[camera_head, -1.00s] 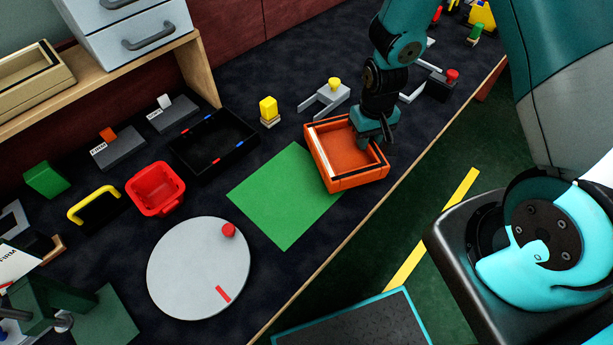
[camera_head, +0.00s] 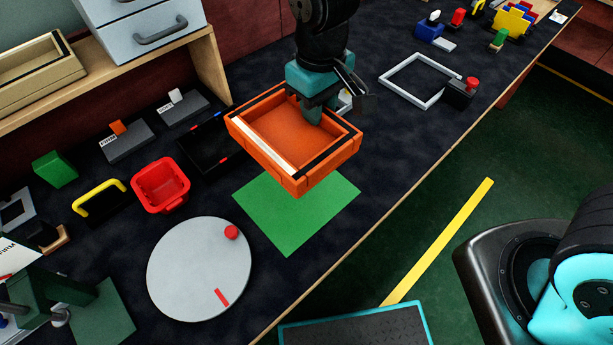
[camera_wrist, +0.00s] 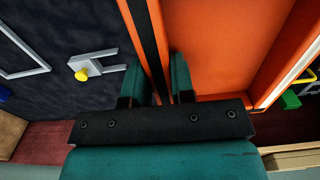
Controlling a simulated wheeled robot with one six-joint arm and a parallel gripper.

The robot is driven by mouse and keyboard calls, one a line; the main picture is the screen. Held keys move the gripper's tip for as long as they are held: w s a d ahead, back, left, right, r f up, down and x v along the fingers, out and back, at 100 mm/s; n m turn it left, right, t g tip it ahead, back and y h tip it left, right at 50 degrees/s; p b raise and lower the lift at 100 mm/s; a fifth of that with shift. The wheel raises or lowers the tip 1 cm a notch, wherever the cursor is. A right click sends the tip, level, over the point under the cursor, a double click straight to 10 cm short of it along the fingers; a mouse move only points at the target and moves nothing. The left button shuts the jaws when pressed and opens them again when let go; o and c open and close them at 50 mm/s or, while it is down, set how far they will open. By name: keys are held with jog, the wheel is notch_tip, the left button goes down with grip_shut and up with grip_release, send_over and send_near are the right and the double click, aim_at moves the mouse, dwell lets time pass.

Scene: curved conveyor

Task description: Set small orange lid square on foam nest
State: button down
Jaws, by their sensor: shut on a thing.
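An orange open tray-like piece (camera_head: 290,137), the only thing that looks like the orange lid, has raised walls, dark strips along its rim and one pale edge. My gripper (camera_head: 328,104) is shut on its far right wall and holds it tilted above the table. In the wrist view the fingers (camera_wrist: 157,82) straddle the orange wall (camera_wrist: 157,40) with its black strip. I cannot clearly make out a foam nest. A flat green square (camera_head: 296,213) lies on the table below and in front of the held piece, which covers its far corner.
A grey disc with a red knob (camera_head: 199,268) and a red bin (camera_head: 160,185) lie to the left. A black tray (camera_head: 203,152) is close beside the held piece. A grey frame (camera_head: 418,80) and a red-buttoned box (camera_head: 461,92) stand right. The table edge runs along the right.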

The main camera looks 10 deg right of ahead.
notch_tip(320, 180, down, 18)
jog(key=shift+r, duration=0.25)
jog(key=shift+f, duration=0.15)
jog(key=c, duration=1)
grip_release()
jog(key=shift+d, duration=0.1)
jog(key=shift+o, duration=0.2)
